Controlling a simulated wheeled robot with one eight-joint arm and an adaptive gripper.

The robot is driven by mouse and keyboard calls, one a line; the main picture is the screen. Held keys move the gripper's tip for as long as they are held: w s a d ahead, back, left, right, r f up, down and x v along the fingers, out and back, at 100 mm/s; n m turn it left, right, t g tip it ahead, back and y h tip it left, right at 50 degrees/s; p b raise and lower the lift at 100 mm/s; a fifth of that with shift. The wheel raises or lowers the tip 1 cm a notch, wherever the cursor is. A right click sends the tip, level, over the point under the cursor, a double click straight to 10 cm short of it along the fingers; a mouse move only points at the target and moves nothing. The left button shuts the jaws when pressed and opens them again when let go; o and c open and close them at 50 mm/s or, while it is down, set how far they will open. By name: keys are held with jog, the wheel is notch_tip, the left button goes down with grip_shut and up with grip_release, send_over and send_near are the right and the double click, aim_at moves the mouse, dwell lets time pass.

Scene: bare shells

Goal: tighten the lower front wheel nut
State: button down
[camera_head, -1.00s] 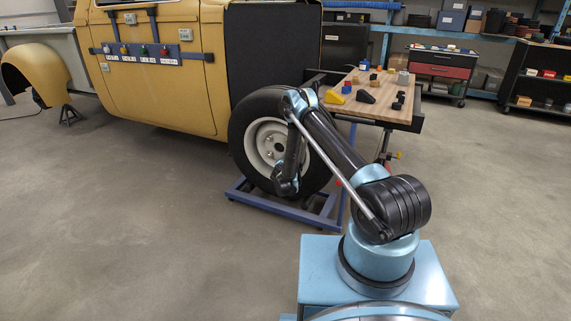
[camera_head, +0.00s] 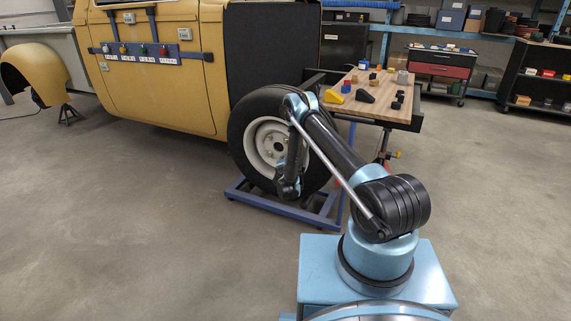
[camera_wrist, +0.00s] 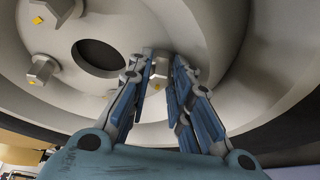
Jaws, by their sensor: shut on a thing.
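The wheel (camera_head: 268,143) has a black tyre and a white rim and stands at the yellow car shell. In the wrist view the white rim (camera_wrist: 225,95) fills most of the picture. My gripper (camera_wrist: 160,75) reaches up to the rim, its two blue-padded fingers shut on a wheel nut (camera_wrist: 158,68) with a small orange mark. Two other nuts with orange marks show at the left, one (camera_wrist: 42,70) beside a dark round hole and one (camera_wrist: 50,12) at the top edge. In the head view my arm hides the gripper tips and part of the wheel.
A blue floor stand (camera_head: 285,205) lies under the wheel. A wooden-topped table (camera_head: 385,105) with blocks stands right behind the wheel. A panel with coloured buttons (camera_head: 140,52) is on the yellow body (camera_head: 185,95).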

jog(key=c, duration=1.6)
grip_release()
jog(key=shift+d, duration=0.25)
jog(key=shift+o, duration=0.7)
jog(key=shift+a, duration=0.1)
jog(key=shift+a+n, duration=0.1)
jog(key=shift+n, duration=0.2)
jog(key=s+a+r+n+g+h, duration=0.2)
jog(key=s+a+r+n, duration=0.15)
jog(key=s, duration=0.45)
jog(key=s+a+r+n+g+h, duration=0.1)
jog(key=s+a+r+n+h, duration=0.3)
jog(key=s, duration=0.3)
jog(key=d+r+m+g, duration=0.3)
jog(key=d+r+m, duration=0.4)
jog(key=d+r, duration=0.7)
jog(key=shift+r+y, duration=0.4)
jog(key=shift+r, duration=1.5)
